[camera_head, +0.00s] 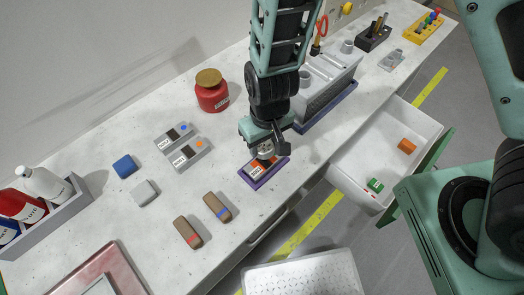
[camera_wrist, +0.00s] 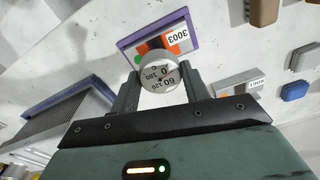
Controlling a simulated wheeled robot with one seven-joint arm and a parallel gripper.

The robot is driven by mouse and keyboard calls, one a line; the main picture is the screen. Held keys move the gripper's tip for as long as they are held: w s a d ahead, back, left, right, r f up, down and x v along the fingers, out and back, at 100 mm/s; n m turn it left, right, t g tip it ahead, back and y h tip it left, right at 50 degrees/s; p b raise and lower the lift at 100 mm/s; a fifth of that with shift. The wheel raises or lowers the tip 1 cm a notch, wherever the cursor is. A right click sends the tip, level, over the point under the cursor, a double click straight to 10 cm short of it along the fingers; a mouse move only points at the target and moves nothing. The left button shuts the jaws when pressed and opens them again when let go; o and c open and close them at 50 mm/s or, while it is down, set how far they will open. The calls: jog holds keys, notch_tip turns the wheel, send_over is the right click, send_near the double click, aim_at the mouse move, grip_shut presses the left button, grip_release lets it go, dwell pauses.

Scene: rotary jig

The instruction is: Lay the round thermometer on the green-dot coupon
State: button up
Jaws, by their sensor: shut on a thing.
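My gripper (camera_wrist: 158,84) is shut on the round thermometer (camera_wrist: 160,73), a silver-rimmed dial with a white face. In the head view the thermometer (camera_head: 265,149) shows below my gripper, over a coupon in a purple tray (camera_head: 251,181). In the wrist view the coupon (camera_wrist: 176,38) has a 3003 label and an orange patch, and a small green dot shows at its edge beside the dial. The dial hides part of the coupon. I cannot tell whether the thermometer touches it.
Two grey coupons with a blue and an orange dot (camera_head: 182,147) lie left of the tray. A red jar (camera_head: 211,92) stands behind. Two brown blocks (camera_head: 203,219) lie in front. A grey fixture (camera_head: 326,85) stands right, near an open drawer (camera_head: 379,150).

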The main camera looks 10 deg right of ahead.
aim_at(264, 161)
jog(key=shift+f+p, duration=0.35)
jog(key=shift+f, duration=2.3)
jog(key=shift+f, duration=0.1)
jog(key=o, duration=1)
jog(key=r, duration=0.8)
jog(key=r+b, duration=0.1)
jog(key=r, duration=0.3)
jog(key=shift+s+d+r, duration=0.2)
jog(key=shift+s, duration=0.1)
jog(key=s+d+r+n, duration=0.1)
jog(key=s+d+r, duration=0.1)
jog(key=s+r, duration=0.1)
jog(key=s+d+r+n, duration=0.1)
jog(key=s+d+r, duration=0.1)
jog(key=s+r, duration=0.2)
jog(key=s+d+r+n, duration=0.1)
jog(key=s+d+r, duration=0.1)
jog(key=s+r, duration=0.2)
jog(key=shift+s+d+r, duration=0.1)
jog(key=shift+d+r, duration=0.1)
jog(key=shift+r, duration=0.65)
jog(key=shift+s+d+r, duration=0.1)
jog(key=shift+d+r, duration=0.1)
jog(key=shift+r, duration=0.6)
